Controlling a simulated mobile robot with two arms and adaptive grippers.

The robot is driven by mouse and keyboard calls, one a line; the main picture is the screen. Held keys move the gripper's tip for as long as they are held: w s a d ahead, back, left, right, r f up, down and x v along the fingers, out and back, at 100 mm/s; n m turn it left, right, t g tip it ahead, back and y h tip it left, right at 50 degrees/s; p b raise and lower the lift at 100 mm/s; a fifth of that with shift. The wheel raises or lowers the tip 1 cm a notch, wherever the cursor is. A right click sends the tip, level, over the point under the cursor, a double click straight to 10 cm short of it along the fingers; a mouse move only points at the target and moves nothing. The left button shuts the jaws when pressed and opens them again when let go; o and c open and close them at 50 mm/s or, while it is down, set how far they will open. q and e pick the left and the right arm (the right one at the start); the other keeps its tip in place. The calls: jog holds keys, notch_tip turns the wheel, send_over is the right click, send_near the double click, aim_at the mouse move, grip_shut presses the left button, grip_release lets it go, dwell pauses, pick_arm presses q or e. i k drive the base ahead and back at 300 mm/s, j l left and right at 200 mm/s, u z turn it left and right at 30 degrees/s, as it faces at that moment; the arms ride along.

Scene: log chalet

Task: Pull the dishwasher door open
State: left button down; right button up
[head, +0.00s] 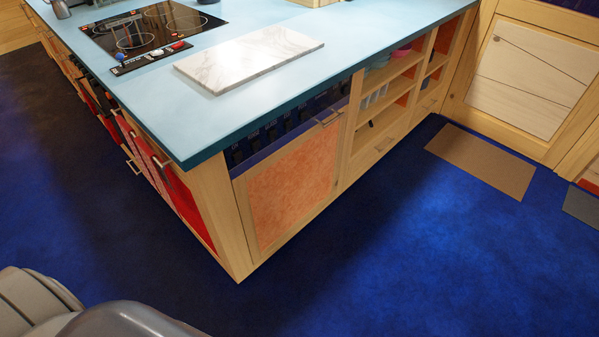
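An orange-fronted panel in a light wood frame (292,188), which looks like the dishwasher door, stands upright in the short side of the kitchen island, close to its near corner. A slim metal bar handle (327,118) sits at its upper right edge. Above the panel, under the countertop, is a dark blue strip with a row of small dark upright shapes, too small to make out. Whether the door stands slightly ajar I cannot tell. Neither of my grippers is in view.
The island's blue countertop (215,115) overhangs the panel, with a marble board (250,58) and a cooktop (150,28) on it. Open shelves (388,85) stand right of the panel. A brown mat (482,160) lies further right. The blue floor before the panel is clear.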

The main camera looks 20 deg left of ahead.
aim_at(277, 186)
jog(key=i+l+u, duration=0.1)
jog(key=u, duration=0.3)
jog(key=i+l+u, duration=0.2)
jog(key=u, duration=0.25)
jog(key=i+l+u, duration=0.1)
jog(key=u, duration=0.3)
jog(key=l+u, duration=0.3)
jog(key=u, duration=0.15)
